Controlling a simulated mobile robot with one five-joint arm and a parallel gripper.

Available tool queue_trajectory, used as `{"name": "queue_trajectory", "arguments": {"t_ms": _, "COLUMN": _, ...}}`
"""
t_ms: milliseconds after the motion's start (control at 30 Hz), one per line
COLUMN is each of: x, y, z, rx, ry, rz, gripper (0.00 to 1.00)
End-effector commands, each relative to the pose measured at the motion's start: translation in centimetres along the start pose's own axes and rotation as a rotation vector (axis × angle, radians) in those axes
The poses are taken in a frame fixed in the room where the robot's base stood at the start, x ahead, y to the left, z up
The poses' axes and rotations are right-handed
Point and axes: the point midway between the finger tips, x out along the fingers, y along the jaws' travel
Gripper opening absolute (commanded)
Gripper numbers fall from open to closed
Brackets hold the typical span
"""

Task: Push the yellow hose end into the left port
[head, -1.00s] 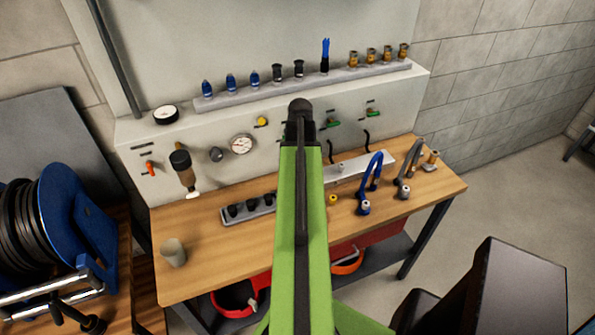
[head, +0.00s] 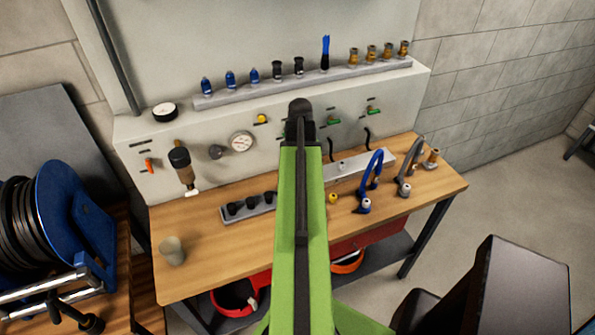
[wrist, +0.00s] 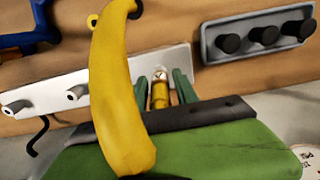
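The yellow hose (wrist: 125,95) arcs large across the wrist view, close to the camera. Its yellow end (wrist: 160,96) sits between the green fingers of my gripper (wrist: 168,92), which look closed around it. The pale port block (wrist: 112,78) lies just beyond the fingers. A round pale port mouth (wrist: 160,75) shows at the tip of the hose end; I cannot tell whether the tip is inside it or just short of it. Two other ports, a middle one (wrist: 75,92) and an outer one (wrist: 17,108), look empty. In the head view my green arm hides the gripper and the block's left part; the block's right part (head: 350,168) shows.
A grey rack with black plugs (head: 262,207) stands left of my arm on the wooden bench (head: 225,258). A blue hose (head: 369,180) and a grey hose (head: 411,165) stand to the right. A cup (head: 172,252) is at the front left. A gauge panel (head: 215,130) rises behind.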

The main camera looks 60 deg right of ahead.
Motion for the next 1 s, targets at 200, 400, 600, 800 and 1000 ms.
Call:
{"name": "queue_trajectory", "arguments": {"t_ms": 200, "x": 0.0, "y": 0.0, "z": 0.0, "rx": 0.0, "ry": 0.0, "rz": 0.0, "gripper": 0.48}}
{"name": "queue_trajectory", "arguments": {"t_ms": 400, "x": -0.2, "y": 0.0, "z": 0.0, "rx": 0.0, "ry": 0.0, "rz": 0.0, "gripper": 0.48}}
{"name": "queue_trajectory", "arguments": {"t_ms": 600, "x": -2.2, "y": 0.0, "z": 0.0, "rx": 0.0, "ry": 0.0, "rz": 0.0, "gripper": 0.48}}
{"name": "queue_trajectory", "arguments": {"t_ms": 800, "x": -6.4, "y": 0.0, "z": 0.0, "rx": 0.0, "ry": 0.0, "rz": 0.0, "gripper": 0.48}}
{"name": "queue_trajectory", "arguments": {"t_ms": 1000, "x": -10.9, "y": 0.0, "z": -0.1, "rx": 0.0, "ry": 0.0, "rz": 0.0, "gripper": 0.48}}
